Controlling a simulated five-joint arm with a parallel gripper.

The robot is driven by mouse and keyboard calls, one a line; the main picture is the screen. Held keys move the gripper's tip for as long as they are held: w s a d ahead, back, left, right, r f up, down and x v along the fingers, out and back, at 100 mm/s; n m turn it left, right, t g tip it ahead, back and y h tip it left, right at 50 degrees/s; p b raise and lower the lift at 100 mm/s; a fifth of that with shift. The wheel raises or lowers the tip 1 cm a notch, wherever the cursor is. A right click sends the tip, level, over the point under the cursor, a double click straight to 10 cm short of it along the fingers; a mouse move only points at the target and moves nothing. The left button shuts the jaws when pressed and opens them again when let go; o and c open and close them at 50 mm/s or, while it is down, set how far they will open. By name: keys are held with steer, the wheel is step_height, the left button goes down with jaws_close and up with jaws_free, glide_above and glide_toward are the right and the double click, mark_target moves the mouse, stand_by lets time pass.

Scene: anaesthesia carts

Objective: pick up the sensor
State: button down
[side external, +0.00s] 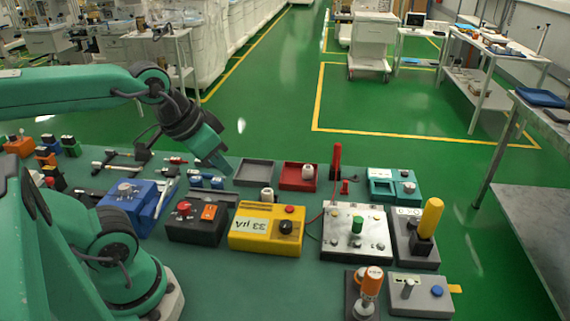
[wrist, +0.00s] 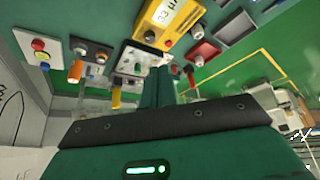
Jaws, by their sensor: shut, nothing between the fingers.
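I cannot tell for sure which item is the sensor. A small white piece (side external: 267,195) stands behind the yellow box (side external: 262,238), and another white piece (side external: 308,171) is in the red tray (side external: 291,184). My gripper (side external: 226,167) is shut and empty, pointing down above the back of the green bench, left of the grey tray (side external: 253,174). In the wrist view the shut green fingers (wrist: 158,76) point toward the bench, with the yellow box (wrist: 166,24) beyond them and the red tray (wrist: 204,54) to the right.
A white panel with a green knob (side external: 357,243) and a tall yellow handle (side external: 431,218) stand to the right.

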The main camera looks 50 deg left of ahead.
steer(key=c, duration=1)
jaws_free()
steer(key=shift+w, duration=0.15)
steer(key=w+a+f+g, duration=0.1)
steer(key=w+a+f, duration=0.2)
steer(key=w+f, duration=0.1)
steer(key=w+a+f+g, duration=0.2)
steer(key=w+a+f, duration=0.2)
steer(key=w, duration=0.3)
steer(key=w+a+f+g, duration=0.2)
steer(key=w+a+f, duration=0.2)
steer(key=w+f, duration=0.1)
steer(key=shift+w+f, duration=0.35)
steer(key=shift+f, duration=0.05)
steer(key=shift+w+a+f+g, duration=0.1)
steer(key=shift+a+f+g, duration=0.1)
steer(key=shift+f+g, duration=0.1)
steer(key=shift+f, duration=0.1)
